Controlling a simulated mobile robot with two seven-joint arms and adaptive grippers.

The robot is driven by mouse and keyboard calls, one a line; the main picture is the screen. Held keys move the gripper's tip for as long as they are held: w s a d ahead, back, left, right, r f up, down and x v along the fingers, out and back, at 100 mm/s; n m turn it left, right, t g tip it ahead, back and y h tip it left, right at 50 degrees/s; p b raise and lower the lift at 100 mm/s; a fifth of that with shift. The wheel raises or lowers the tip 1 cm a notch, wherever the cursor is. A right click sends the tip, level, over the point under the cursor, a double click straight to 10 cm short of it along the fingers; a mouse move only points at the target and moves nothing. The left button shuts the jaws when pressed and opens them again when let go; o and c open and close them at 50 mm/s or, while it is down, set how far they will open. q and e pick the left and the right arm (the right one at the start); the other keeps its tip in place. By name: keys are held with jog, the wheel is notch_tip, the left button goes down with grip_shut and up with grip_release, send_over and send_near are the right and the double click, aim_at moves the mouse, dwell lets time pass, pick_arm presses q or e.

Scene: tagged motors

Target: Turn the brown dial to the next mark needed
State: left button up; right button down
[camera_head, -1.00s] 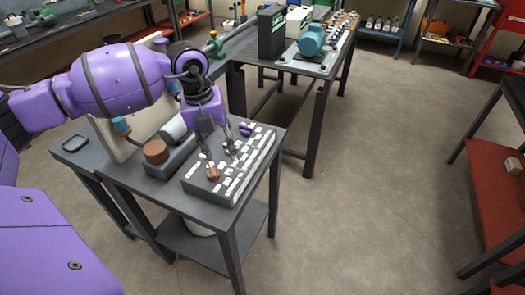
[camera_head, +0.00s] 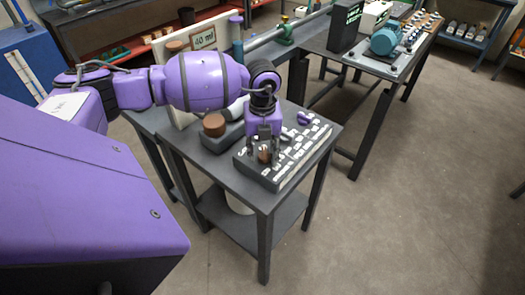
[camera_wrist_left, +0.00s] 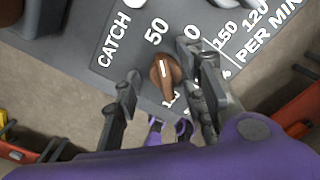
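The brown dial (camera_head: 264,156) sits at the near-left corner of a dark grey panel (camera_head: 245,168) with white lettering. In the left wrist view the dial (camera_wrist_left: 163,72) has a white line on its face. Around it the marks "50", "0" and "150" and the words "CATCH" and "PER MIN" can be read; others are partly hidden by a finger. My left gripper (camera_head: 263,148) points down over the dial. Its fingers (camera_wrist_left: 165,95) are apart, one on each side of the dial, with gaps visible.
A brown round knob (camera_head: 214,124) on a grey block stands left of the panel. A purple knob (camera_head: 304,118) is at the panel's far side. A teal motor (camera_head: 387,39) stands on another table.

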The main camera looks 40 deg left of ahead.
pick_arm(q)
jog(key=c, duration=0.8)
grip_shut()
pick_arm(e)
jog(key=shift+w+a, duration=0.1)
jog(key=shift+a, duration=0.15)
